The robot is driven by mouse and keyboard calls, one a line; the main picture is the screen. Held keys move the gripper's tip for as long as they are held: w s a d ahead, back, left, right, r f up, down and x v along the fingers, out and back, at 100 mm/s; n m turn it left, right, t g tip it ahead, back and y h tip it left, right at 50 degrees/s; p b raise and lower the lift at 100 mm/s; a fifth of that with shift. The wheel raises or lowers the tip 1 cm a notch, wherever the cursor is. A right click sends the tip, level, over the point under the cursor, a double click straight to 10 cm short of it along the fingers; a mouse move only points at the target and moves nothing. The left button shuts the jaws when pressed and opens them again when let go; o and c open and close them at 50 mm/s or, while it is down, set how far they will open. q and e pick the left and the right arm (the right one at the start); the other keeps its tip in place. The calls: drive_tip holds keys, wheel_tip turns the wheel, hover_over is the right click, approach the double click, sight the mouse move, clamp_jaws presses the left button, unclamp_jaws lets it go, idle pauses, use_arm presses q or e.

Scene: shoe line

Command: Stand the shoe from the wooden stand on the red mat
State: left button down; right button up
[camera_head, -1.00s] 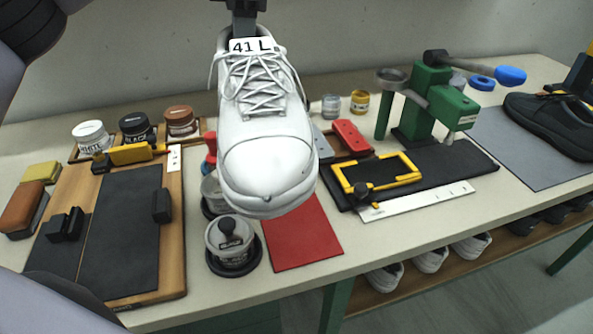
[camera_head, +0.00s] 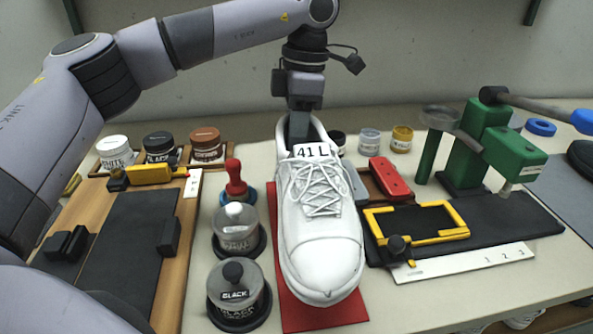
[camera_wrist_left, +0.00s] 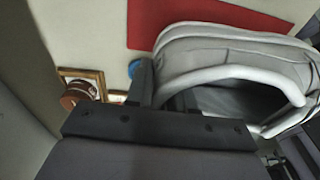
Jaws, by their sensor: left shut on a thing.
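The white lace-up shoe (camera_head: 318,225) with a "41 L" tag is over the red mat (camera_head: 285,315) in the head view, sole down and toe towards me. My left gripper (camera_head: 299,125) is shut on its heel end from above. The left wrist view shows the shoe's collar (camera_wrist_left: 230,75) at the gripper (camera_wrist_left: 165,95), with the red mat (camera_wrist_left: 190,22) beyond it. I cannot tell whether the sole touches the mat. The shoe hides much of the mat. The wooden stand (camera_head: 182,270) at the left has a black pad and holds no shoe.
Pots with lids (camera_head: 238,292) and a red-handled tool (camera_head: 235,180) stand close left of the mat. A yellow frame (camera_head: 415,222), a white ruler (camera_head: 465,262) and a green press (camera_head: 490,145) are on the right. Jars (camera_head: 160,147) line the back.

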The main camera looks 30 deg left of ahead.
use_arm(q)
drive_tip(key=shift+f, duration=3.65)
drive_tip(key=c, duration=1)
unclamp_jaws()
drive_tip(key=r, duration=0.4)
drive_tip(key=w+r, duration=0.1)
drive_tip(key=r, duration=0.3)
drive_tip(key=d+r, duration=0.1)
drive_tip(key=r, duration=0.3)
drive_tip(key=shift+w+p, duration=0.2)
drive_tip(key=shift+p, duration=0.15)
drive_tip(key=shift+a, duration=0.1)
